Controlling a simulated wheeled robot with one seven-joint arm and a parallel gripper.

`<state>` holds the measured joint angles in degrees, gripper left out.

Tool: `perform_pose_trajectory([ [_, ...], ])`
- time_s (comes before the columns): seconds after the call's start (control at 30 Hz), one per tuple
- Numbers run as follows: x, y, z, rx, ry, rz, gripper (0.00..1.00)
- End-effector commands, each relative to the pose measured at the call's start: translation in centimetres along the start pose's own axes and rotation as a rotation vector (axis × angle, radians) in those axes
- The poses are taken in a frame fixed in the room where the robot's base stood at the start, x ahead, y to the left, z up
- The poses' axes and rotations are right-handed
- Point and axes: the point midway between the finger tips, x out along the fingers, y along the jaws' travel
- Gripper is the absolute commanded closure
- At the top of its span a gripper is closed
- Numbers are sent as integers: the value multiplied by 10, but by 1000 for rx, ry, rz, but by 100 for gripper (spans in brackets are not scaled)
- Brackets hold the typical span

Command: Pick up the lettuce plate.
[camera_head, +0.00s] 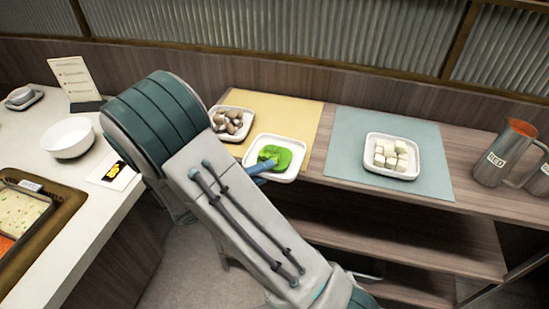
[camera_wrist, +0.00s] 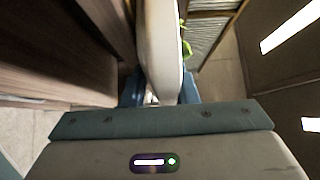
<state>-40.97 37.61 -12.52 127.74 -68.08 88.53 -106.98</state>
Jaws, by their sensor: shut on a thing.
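The lettuce plate (camera_head: 285,171) is a white square dish with bright green lettuce (camera_head: 276,156) on it. In the head view it is at the front edge of the yellow mat, and my arm covers part of the area to its left and below. My gripper (camera_head: 258,169) is at the plate's near left side, with a blue fingertip against it. In the wrist view the plate (camera_wrist: 158,50) stands edge-on between the blue fingers of my gripper (camera_wrist: 160,95), which is shut on it. A bit of green lettuce (camera_wrist: 186,45) shows past its edge.
A plate of mushrooms (camera_head: 231,122) sits behind left on the yellow mat (camera_head: 290,107). A plate of white cubes (camera_head: 391,157) is on the blue-grey mat (camera_head: 345,125) to the right. Metal pitchers (camera_head: 503,155) stand far right. A white bowl (camera_head: 69,138) is on the left counter.

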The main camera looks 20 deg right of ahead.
Motion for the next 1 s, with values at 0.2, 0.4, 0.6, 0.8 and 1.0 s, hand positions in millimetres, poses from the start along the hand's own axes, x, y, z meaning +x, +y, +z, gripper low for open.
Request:
perform_pose_trajectory([
  [0.2,0,-2,0,1,0,-1,100],
  [0.4,0,-14,0,3,0,0,100],
  [0.6,1,-47,-2,5,1,2,100],
  [0.8,14,-73,-49,1,0,1,100],
  [1.0,27,-101,-93,2,0,1,100],
])
